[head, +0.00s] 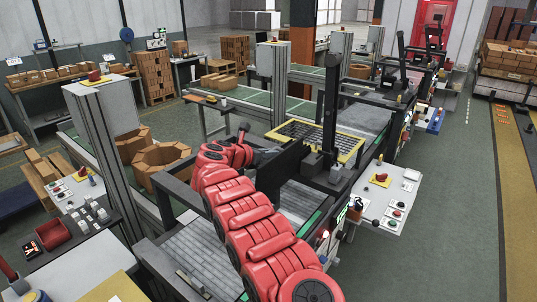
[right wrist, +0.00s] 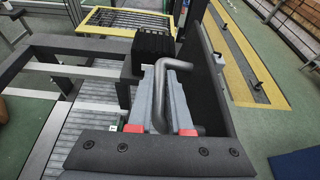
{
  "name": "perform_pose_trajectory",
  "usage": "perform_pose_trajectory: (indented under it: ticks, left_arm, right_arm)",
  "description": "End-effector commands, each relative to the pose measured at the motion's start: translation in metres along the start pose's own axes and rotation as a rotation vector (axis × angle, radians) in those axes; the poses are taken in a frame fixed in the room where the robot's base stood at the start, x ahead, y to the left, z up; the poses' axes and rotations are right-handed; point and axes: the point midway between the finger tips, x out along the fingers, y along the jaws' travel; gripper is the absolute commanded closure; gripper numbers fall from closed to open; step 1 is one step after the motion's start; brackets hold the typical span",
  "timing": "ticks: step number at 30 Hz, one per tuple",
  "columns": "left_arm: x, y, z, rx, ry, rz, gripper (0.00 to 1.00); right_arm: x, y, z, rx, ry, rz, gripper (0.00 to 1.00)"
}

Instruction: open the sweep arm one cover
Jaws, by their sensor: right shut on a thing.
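The sweep arm one cover appears to be the dark upright panel (head: 284,166) on the conveyor machine in the head view. In the right wrist view a dark panel (right wrist: 228,95) stands along the right side. A grey bent bar handle (right wrist: 160,108) curves in front of it. My right gripper (head: 262,156), at the end of my red arm, is at the panel's left end. In the right wrist view its grey fingers (right wrist: 160,125) are on both sides of the handle and shut on it. Its fingertips are partly hidden. My left gripper is not in view.
A yellow-framed grate (head: 345,142) lies behind the panel. A dark post (head: 331,100) rises beside it. A control desk (head: 382,200) stands right of the machine, and brown hexagonal bins (head: 160,158) stand left. The right aisle floor (head: 445,220) is clear.

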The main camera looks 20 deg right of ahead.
Motion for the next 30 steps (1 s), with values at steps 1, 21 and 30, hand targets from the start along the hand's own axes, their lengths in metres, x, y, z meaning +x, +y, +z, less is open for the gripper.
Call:
perform_pose_trajectory:
  ticks: [1, 21, 30]
  left_arm:
    - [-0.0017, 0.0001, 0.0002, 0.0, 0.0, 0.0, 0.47]
    - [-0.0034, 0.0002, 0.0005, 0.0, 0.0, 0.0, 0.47]
    - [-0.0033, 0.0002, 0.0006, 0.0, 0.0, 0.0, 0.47]
  right_arm:
    - [0.0018, -0.0006, -0.0035, -0.007, 0.003, -0.004, 1.0]
    - [0.001, -0.0011, -0.005, -0.03, 0.005, -0.011, 1.0]
    - [0.0008, -0.0012, -0.0037, -0.028, 0.003, -0.011, 0.53]
